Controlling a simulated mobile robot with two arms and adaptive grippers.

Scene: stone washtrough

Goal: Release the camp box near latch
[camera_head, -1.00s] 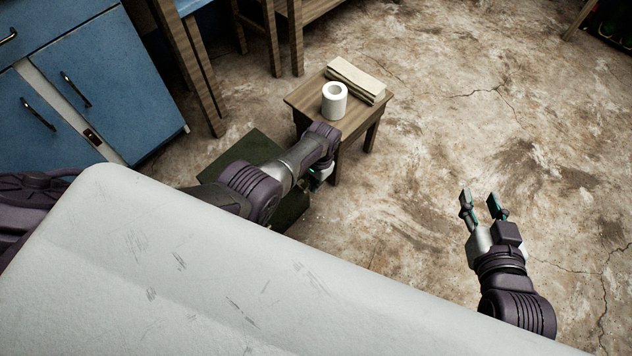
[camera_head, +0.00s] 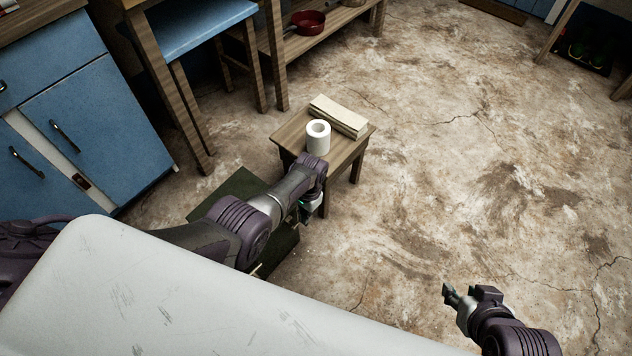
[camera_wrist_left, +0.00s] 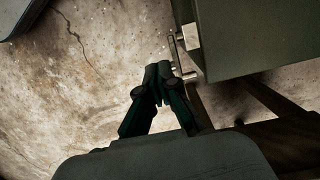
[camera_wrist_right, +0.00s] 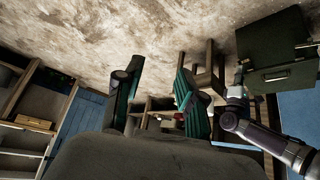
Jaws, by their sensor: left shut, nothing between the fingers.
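The dark green camp box (camera_head: 236,188) lies behind my left arm in the head view, partly hidden by it. It also shows at the upper right of the right wrist view (camera_wrist_right: 278,48), with metal fittings on its sides. In the left wrist view the box (camera_wrist_left: 262,40) fills the upper right, and a metal wire latch (camera_wrist_left: 176,50) stands off its side. My left gripper (camera_wrist_left: 162,72) is shut and empty, its tips just below and left of the latch; I cannot tell whether they touch. My right gripper (camera_wrist_right: 158,75) is open and empty, away from the box over the floor.
A small wooden stool (camera_head: 346,152) stands beyond the box, bearing a white roll (camera_head: 318,138) and a pale block (camera_head: 339,116). Blue cabinets (camera_head: 85,130) are at the left. The stone floor to the right (camera_head: 480,180) is clear.

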